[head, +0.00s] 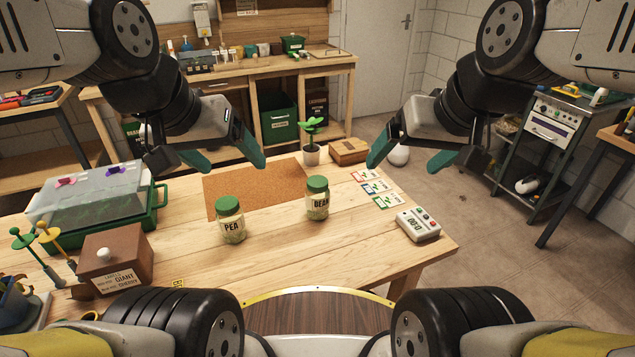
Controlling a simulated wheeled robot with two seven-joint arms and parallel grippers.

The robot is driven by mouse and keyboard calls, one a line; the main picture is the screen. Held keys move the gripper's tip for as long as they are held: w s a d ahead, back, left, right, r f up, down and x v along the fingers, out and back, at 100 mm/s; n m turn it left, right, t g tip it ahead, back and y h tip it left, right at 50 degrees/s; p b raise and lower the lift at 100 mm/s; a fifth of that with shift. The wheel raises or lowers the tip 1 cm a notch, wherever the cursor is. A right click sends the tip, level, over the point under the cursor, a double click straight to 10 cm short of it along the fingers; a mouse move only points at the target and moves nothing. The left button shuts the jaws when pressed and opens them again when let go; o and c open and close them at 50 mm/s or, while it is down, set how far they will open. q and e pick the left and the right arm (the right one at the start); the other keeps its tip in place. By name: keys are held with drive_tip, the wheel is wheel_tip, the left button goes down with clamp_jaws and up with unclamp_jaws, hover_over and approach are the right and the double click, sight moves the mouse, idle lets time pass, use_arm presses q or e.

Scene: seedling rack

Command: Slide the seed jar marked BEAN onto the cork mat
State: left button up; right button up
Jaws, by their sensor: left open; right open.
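The seed jar marked BEAN (317,205) has a green lid and stands upright on the wooden table, just off the near right corner of the cork mat (255,183). The mat is a flat brown rectangle and looks bare. A similar jar marked PEA (230,225) stands upright to the left, near the mat's front edge. My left gripper (224,164) is open and empty, above the mat's left part and far edge. My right gripper (408,166) is open and empty, up and to the right of the BEAN jar. Neither gripper touches a jar.
A potted seedling (312,145) and a small wooden box (349,150) stand at the table's far edge. Seed cards (374,187) and a timer (418,224) lie on the right. A clear-lidded green tray (90,205) and a labels box (116,258) stand on the left. The front middle is clear.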

sight(317, 199)
idle(0.3)
